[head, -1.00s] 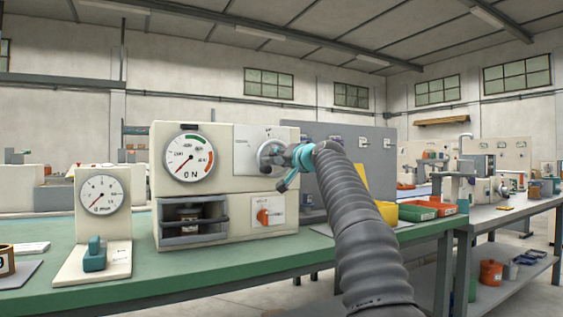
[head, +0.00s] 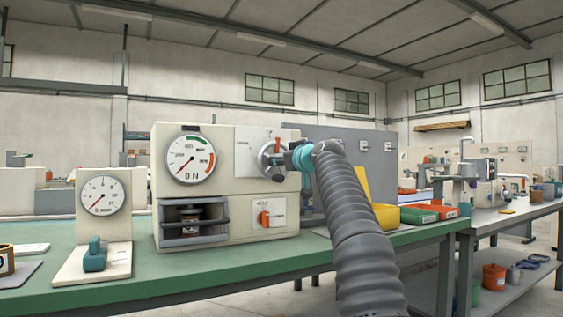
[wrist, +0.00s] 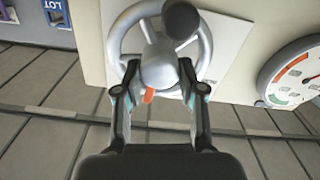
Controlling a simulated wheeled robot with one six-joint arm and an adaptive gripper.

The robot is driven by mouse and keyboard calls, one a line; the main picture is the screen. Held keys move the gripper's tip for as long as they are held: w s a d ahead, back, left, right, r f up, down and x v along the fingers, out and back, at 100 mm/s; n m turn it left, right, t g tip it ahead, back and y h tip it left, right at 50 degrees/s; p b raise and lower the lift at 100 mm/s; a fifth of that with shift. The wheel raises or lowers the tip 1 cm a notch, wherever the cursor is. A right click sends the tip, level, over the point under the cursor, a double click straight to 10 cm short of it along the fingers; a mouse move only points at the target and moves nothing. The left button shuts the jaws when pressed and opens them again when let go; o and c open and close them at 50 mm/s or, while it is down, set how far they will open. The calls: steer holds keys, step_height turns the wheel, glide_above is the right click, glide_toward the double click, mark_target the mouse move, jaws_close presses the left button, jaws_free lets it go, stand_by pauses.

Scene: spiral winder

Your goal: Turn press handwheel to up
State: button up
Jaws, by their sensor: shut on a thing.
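The press handwheel (head: 266,154) is a grey wheel on the upper right of the cream press front, partly hidden by my gripper in the head view. In the wrist view the silver handwheel (wrist: 124,40) fills the top middle, with a round hub, spokes and a dark knob (wrist: 181,19). An orange mark (wrist: 149,96) shows below the hub, between my fingers. My gripper (wrist: 159,78) is shut on the handwheel, one finger on each side of the hub. In the head view my gripper (head: 285,158) reaches it from the right.
The press has a large dial (head: 191,157), a barred opening (head: 193,219) and an orange switch (head: 264,219). A smaller gauge (head: 103,195) stands left on the green bench (head: 200,268). Orange and green bins (head: 420,213) lie to the right, behind my arm.

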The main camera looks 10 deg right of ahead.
steer(key=shift+f+n, duration=0.2)
steer(key=shift+n, duration=0.5)
steer(key=o, duration=1.1)
steer(key=shift+o, duration=0.2)
steer(key=shift+r, duration=0.1)
steer(key=v, duration=1.2)
